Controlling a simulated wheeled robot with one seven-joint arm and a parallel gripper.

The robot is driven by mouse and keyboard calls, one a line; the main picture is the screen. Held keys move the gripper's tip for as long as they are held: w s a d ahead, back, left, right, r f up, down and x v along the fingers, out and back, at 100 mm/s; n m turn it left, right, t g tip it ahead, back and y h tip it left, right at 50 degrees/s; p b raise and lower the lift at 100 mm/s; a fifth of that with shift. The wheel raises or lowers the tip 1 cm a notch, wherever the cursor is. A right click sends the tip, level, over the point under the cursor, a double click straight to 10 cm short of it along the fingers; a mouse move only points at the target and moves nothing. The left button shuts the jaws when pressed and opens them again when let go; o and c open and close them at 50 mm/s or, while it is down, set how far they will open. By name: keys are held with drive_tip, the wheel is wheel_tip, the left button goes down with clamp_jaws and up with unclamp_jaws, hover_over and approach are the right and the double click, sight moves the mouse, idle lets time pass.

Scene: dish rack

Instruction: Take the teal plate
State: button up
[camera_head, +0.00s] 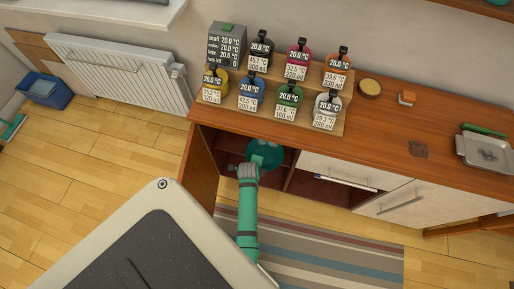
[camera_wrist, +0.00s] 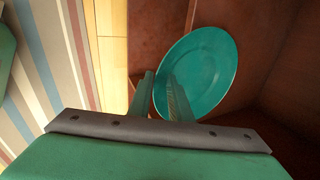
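The teal plate (camera_head: 265,153) is in the open left compartment of the cabinet, under the wooden counter. In the wrist view the plate (camera_wrist: 207,65) shows its round face, with its lower left part behind my right finger. My gripper (camera_head: 246,167) reaches into the compartment at the plate's left front side. In the wrist view my gripper (camera_wrist: 160,76) has its two fingers apart, one outside the plate's left edge and one overlapping its face. The near rim lies around the gap between them; I cannot tell whether either finger touches it.
The compartment's left side panel (camera_head: 200,165) stands close to my arm. A drawer front (camera_head: 338,172) is to the right. Several labelled jars stand on a wooden stepped rack (camera_head: 262,103) on the counter above. A striped rug (camera_head: 330,250) lies on the floor.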

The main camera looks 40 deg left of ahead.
drive_tip(key=shift+o, duration=1.3)
drive_tip(key=shift+r, duration=0.1)
drive_tip(key=v, duration=1)
drive_tip(key=shift+r, duration=0.3)
drive_tip(key=shift+s+d, duration=0.1)
